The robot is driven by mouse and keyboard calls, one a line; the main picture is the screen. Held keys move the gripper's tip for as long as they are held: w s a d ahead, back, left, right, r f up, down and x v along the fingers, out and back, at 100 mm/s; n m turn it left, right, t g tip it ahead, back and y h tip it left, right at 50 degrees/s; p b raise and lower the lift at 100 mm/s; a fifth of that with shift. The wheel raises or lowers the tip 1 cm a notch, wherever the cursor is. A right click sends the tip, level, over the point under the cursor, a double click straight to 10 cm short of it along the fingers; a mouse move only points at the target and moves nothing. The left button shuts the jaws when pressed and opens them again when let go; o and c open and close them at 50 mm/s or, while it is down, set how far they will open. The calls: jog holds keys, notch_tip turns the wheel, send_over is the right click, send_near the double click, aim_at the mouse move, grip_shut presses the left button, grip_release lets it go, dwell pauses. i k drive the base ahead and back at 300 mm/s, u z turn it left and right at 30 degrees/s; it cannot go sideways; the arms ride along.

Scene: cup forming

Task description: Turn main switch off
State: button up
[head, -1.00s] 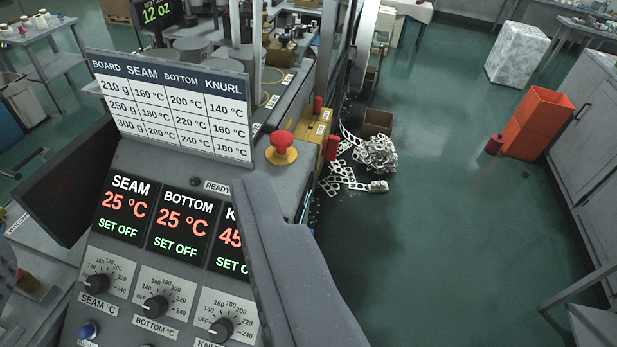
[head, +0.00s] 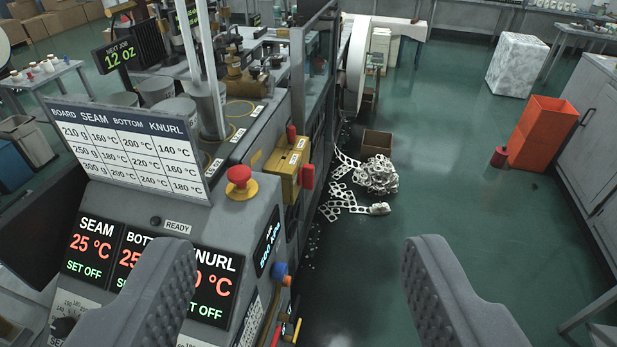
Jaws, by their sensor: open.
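A yellow box (head: 285,168) sits on the right side of the grey control console. A red handle (head: 307,178) sticks out of its right face and a small red part (head: 291,134) stands on top. It looks like the main switch, but its labels are too small to read. My gripper (head: 302,252) is open and empty, its two grey fingers wide apart in the foreground. The box and handle lie beyond the fingertips, between them in the picture, and nothing touches them. The left finger covers part of the console's displays.
A red mushroom button (head: 241,180) on a yellow base stands on the console's upper right corner. A blue knob (head: 280,272) is on its right side. The settings board (head: 130,150) rises behind.

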aim_at(306, 176)
jog(key=u, duration=0.1)
jog(key=k, duration=0.5)
jog(key=z, duration=0.6)
jog(key=i, duration=1.55)
jog(key=u, duration=0.75)
